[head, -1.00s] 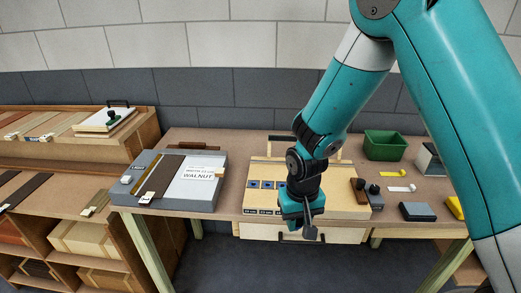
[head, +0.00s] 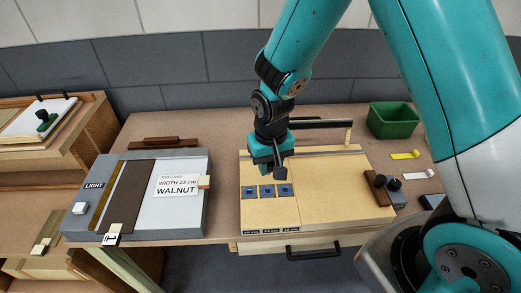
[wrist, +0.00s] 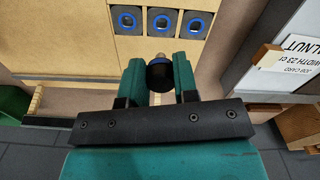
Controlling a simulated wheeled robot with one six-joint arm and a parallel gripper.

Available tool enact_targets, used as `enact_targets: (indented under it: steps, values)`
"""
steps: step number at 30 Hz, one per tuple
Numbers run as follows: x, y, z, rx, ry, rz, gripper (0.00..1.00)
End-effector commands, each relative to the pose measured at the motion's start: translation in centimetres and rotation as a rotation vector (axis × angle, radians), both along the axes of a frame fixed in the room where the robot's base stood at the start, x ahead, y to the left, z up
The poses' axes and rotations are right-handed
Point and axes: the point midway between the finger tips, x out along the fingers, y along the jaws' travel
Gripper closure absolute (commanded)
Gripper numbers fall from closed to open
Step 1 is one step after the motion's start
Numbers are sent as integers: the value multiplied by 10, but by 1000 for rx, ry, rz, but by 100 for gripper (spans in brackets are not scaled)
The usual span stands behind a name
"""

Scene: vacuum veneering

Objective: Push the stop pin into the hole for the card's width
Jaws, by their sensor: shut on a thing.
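My gripper (head: 268,166) hangs over the pale wooden board, just behind the row of three blue-ringed holes. In the wrist view my gripper (wrist: 159,78) is shut on the stop pin (wrist: 160,74), a dark pin with a metallic tip. The pin's tip points at the middle hole (wrist: 162,22) in that picture and is apart from it. The holes also show in the head view, the middle one (head: 267,191) included; all look empty. The job card (head: 178,185) reads width 23 cm, walnut. Small width labels on the board's front edge are too small to read surely.
A grey light table (head: 193,222) with a dark veneer strip (head: 128,194) stands at left. A wooden block with dark knobs (head: 378,188) sits at the board's right. A green bin (head: 393,120) is at the back right. A drawer handle (head: 312,252) sticks out in front.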

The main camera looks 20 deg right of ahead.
Motion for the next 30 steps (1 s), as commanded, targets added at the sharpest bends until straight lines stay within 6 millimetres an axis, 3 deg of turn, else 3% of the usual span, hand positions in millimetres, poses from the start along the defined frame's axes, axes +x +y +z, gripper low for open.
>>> enact_targets:
  steps: [14, 30]
  values:
    - [-2, 4, 1, -1, 1, 7, 100]
    - [-2, 2, -47, -1, 0, 3, 100]
